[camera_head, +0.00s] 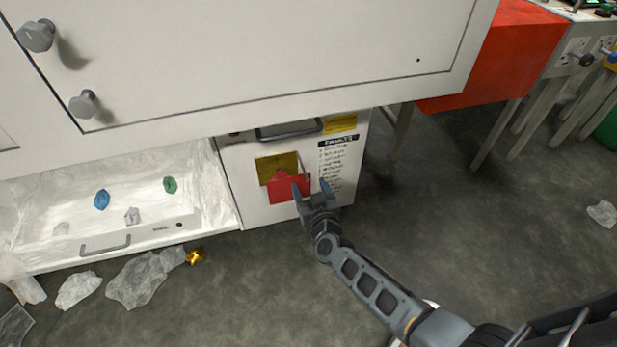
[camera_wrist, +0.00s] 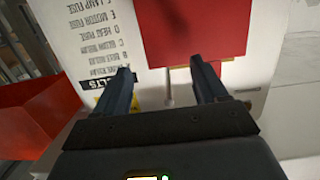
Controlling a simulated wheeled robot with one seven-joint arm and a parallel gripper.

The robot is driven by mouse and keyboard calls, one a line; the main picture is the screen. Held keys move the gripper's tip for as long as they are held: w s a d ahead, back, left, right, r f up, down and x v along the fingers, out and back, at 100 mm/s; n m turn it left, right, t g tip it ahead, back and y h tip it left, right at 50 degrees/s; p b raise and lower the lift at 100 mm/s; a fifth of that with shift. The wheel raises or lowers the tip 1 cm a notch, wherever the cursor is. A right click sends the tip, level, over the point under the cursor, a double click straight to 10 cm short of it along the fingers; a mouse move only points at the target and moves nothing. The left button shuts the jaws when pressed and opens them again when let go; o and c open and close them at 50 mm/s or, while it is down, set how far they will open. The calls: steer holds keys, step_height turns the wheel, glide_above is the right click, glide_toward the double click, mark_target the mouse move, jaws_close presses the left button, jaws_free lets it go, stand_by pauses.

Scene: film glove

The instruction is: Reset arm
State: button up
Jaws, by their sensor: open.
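My gripper (camera_head: 310,190) is open and empty, its two fingers spread in front of the white cabinet door (camera_head: 268,215) in the head view. A red square (camera_head: 288,187) and a yellow square (camera_head: 276,166) are on that door, just behind the left fingertip. In the wrist view my gripper (camera_wrist: 160,85) shows both fingers apart with nothing between them but the door surface and a thin grey rod. The red square (camera_wrist: 195,28) fills the upper middle there. Printed text (camera_wrist: 102,45) shows to its left, upside down. Whether the fingertips touch the door cannot be told.
An open white drawer (camera_head: 105,245) at left holds a blue lump (camera_head: 102,200) and a green lump (camera_head: 170,185). Crumpled clear film (camera_head: 140,278) and a gold scrap (camera_head: 196,256) lie on the floor. A large white cabinet (camera_head: 270,60) overhangs. Floor at right is mostly clear.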

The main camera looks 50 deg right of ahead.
steer(key=shift+w+a+r+p+v, duration=0.15)
steer(key=shift+p+v, duration=0.25)
steer(key=shift+v, duration=1)
steer(key=shift+w+a+r+p+v, duration=0.1)
steer(key=shift+p+v, duration=0.3)
steer(key=shift+v, duration=0.95)
steer(key=shift+s, duration=0.1)
steer(key=s+a+r+n+t+y, duration=0.1)
steer(key=s+a+r+n+y, duration=0.15)
steer(key=s+a+r, duration=0.5)
steer(key=s+a+r+n+y, duration=0.1)
steer(key=s+a+r+y, duration=0.25)
steer(key=s, duration=0.65)
steer(key=s+a+r+n+t+y, duration=0.1)
steer(key=s+a+r+n+y, duration=0.1)
steer(key=s+a+r, duration=0.4)
steer(key=s+r+p, duration=0.3)
steer(key=r+p, duration=0.6)
steer(key=r, duration=0.5)
steer(key=s+a+r+n+y+p, duration=0.1)
steer(key=s+r+p, duration=0.3)
steer(key=r+p, duration=0.5)
step_height(320, 180, up, 6)
steer(key=shift+s+g, duration=0.2)
steer(key=shift+g, duration=0.2)
